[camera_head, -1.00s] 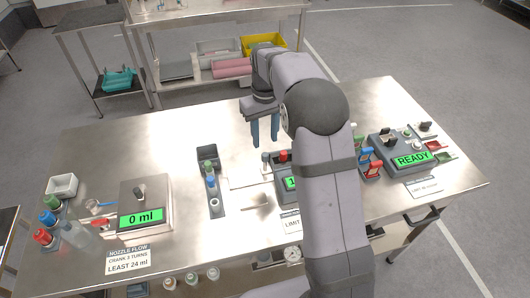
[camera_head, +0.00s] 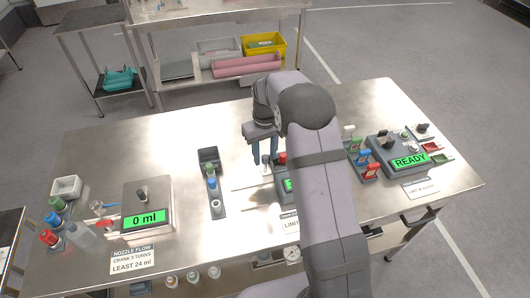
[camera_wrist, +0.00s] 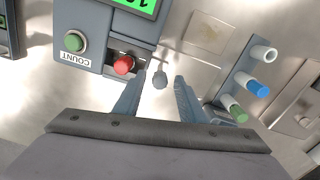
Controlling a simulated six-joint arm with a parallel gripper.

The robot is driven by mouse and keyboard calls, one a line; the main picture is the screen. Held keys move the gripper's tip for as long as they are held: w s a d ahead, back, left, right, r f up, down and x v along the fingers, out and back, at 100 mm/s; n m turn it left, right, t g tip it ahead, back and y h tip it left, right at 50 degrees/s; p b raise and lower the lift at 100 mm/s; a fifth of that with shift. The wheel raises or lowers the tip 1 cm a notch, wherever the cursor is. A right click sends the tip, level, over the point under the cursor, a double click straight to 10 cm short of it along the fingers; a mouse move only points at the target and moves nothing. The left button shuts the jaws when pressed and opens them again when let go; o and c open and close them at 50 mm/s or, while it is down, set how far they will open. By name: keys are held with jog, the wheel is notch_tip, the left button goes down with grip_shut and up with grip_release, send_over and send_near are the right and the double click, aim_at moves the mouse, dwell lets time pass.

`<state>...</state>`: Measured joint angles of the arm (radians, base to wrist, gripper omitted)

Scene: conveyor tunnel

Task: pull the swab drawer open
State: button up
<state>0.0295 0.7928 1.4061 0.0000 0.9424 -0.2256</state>
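My gripper (camera_head: 264,152) points down over the middle of the table. In the wrist view its two blue-grey fingers (camera_wrist: 158,88) are apart. A small grey knob on a thin stem (camera_wrist: 160,79) shows between the fingertips, and I cannot tell whether they touch it. A dark handle (camera_head: 425,218) is on the table's front side at the right, in the head view. No drawer is labelled as the swab drawer in these frames, so I cannot tell which it is.
The counter box with a red button (camera_wrist: 123,65) and a green button (camera_wrist: 75,41) stands close beside the fingers. A rack with capped vials (camera_wrist: 240,88) is on the other side. The READY box (camera_head: 388,150) and the 0 ml box (camera_head: 146,195) stand farther off.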

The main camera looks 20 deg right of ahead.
grip_shut()
jog(key=a, duration=0.8)
jog(key=shift+a, duration=0.15)
grip_release()
jog(key=shift+r, duration=0.1)
